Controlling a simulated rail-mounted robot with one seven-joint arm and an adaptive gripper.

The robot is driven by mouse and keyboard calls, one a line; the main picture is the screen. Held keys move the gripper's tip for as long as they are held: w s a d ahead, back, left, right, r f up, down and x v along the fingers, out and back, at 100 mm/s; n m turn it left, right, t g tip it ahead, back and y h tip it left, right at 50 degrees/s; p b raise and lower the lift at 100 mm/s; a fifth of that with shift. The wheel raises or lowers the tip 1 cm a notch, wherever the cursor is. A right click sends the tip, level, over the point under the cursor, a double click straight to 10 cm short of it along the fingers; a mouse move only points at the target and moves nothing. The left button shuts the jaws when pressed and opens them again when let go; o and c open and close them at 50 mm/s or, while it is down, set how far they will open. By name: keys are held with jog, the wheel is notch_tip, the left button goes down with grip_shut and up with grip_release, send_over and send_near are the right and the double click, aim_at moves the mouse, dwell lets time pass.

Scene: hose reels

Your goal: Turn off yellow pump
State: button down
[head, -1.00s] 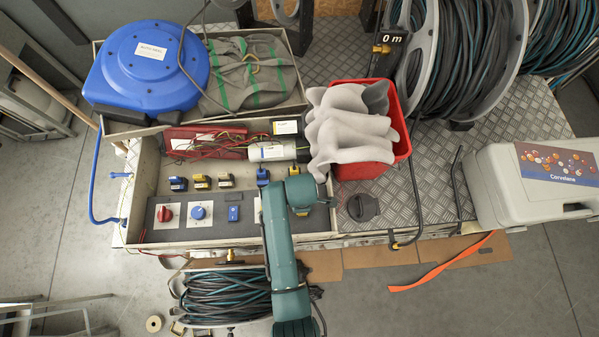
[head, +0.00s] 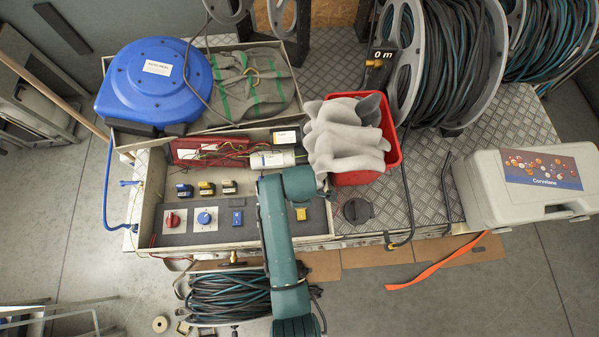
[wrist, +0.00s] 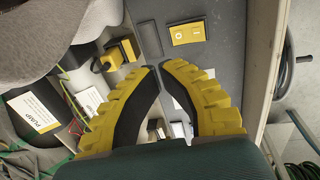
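A yellow switch block (head: 301,214) sits at the right end of the grey panel in the shallow tray. The wrist view shows it upright on the panel as a yellow plate with a round and a square marking (wrist: 187,33), beyond my fingertips and apart from them. My gripper (wrist: 160,68) has yellow ribbed fingers with black pads. Its tips are nearly together with a thin gap, and nothing is held. In the head view my arm's wrist hides the gripper. A red knob (head: 173,220), a blue knob (head: 205,218) and a blue switch (head: 237,218) share the panel.
Yellow and blue plugs (head: 206,188) stand behind the panel. A red bin (head: 370,178) with grey cloth is close to the right of my wrist. A black cap (head: 357,211) lies on the metal deck, and a grey case (head: 530,185) stands further right.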

notch_tip(320, 180, up, 6)
jog(key=shift+w, duration=0.25)
dwell(0.5)
